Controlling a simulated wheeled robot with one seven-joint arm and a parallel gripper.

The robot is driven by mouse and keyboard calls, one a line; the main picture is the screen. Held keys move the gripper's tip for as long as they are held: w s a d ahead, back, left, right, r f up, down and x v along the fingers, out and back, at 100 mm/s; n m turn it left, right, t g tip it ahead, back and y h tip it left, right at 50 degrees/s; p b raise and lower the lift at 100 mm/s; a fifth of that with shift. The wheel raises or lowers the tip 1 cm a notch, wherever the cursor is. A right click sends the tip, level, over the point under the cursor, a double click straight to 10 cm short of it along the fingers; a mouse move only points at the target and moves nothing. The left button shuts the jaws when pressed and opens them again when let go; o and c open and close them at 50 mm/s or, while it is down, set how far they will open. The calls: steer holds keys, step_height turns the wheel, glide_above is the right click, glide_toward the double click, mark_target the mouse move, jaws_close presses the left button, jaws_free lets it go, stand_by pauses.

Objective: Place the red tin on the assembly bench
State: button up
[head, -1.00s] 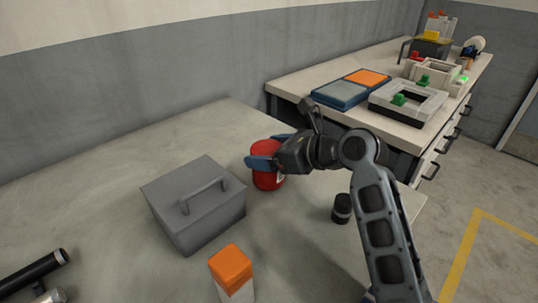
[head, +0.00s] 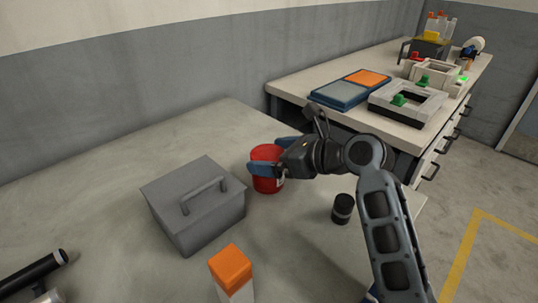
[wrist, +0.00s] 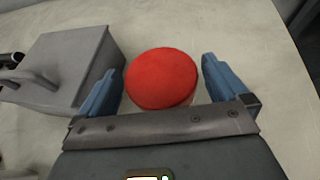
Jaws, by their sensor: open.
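The red tin (head: 266,154) stands upright on the grey table in the head view, right of the grey box. In the wrist view the tin's round red top (wrist: 160,78) lies between the two blue fingers. My gripper (head: 276,156) is open around the tin. The wrist view shows a gap between the tin and each finger of my gripper (wrist: 162,82). The near finger hides part of the tin's side in the head view. A pale-topped bench (head: 295,92) with drawers stands at the back right; no label shows whether it is the assembly bench.
A grey lidded box (head: 213,216) with a handle stands left of the tin. An orange-topped block (head: 231,268) and a small black cylinder (head: 343,209) stand nearer. The bench carries a blue-edged tray (head: 350,89), a green-tabbed frame (head: 405,101) and other items. Its front left corner is bare.

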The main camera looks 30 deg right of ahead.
steer(key=v, duration=1)
steer(key=shift+s+d+p, duration=0.25)
steer(key=shift+s+p, duration=0.05)
steer(key=shift+r, duration=0.1)
